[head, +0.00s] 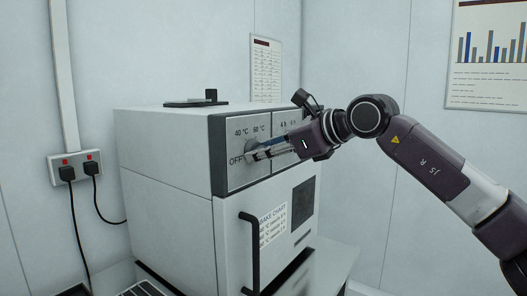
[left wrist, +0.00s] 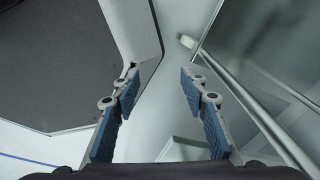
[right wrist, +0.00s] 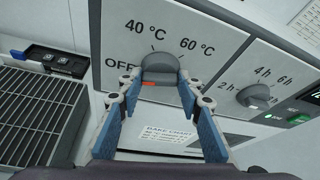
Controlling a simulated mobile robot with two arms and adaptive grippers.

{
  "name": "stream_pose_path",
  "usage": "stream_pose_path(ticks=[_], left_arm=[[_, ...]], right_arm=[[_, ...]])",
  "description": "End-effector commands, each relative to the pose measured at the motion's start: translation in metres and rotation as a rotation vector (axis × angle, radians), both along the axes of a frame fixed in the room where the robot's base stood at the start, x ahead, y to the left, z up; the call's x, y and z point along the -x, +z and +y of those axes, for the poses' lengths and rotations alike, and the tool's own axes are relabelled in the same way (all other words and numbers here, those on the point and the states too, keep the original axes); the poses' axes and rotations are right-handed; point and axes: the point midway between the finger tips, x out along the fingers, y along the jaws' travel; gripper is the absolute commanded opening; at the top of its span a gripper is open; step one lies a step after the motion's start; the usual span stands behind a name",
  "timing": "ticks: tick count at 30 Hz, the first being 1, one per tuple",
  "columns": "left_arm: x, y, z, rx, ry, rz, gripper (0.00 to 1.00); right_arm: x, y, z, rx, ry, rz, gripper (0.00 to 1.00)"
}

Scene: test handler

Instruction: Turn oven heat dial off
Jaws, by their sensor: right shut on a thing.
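The oven (head: 165,165) is a white box with a dark-edged front panel. Its grey heat dial (right wrist: 160,66) sits among the marks OFF, 40 °C and 60 °C. An orange mark shows on the dial's lower left face; which label it points at I cannot tell. My right gripper (right wrist: 157,82) is shut on the heat dial, one finger on each side. In the head view the right gripper (head: 256,154) reaches the panel from the right and partly hides the dial. My left gripper (left wrist: 160,84) is open and empty, away from the dial; it is out of the head view.
A second dial (right wrist: 253,97), marked in hours, sits right of the heat dial. Below the panel are a black door handle (head: 253,255) and a bake chart (head: 272,226). A dark flat object (head: 196,102) lies on the oven top. A wall socket (head: 76,167) with black cords is at left.

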Motion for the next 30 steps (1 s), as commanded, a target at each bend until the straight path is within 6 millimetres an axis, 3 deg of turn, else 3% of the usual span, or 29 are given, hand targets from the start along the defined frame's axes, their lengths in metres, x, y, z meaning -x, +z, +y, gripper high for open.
stream_pose_path(ticks=[1, 6, 17, 30], left_arm=[[0.0, 0.0, 0.0, 0.0, 0.0, 0.0, 0.4], [0.0, 0.0, 0.0, 0.0, 0.0, 0.0, 0.4], [0.0, 0.0, 0.002, -0.002, 0.0, 0.001, 0.4], [0.0, 0.0, 0.001, -0.001, 0.0, 0.0, 0.4]], right_arm=[[0.0, -0.007, 0.0, 0.01, 0.002, 0.01, 0.35], [0.0, -0.005, 0.0, 0.006, 0.001, 0.007, 0.51], [0.005, 0.002, -0.006, 0.0, 0.0, 0.003, 0.51], [0.059, 0.033, -0.065, 0.004, -0.001, 0.002, 0.51]])
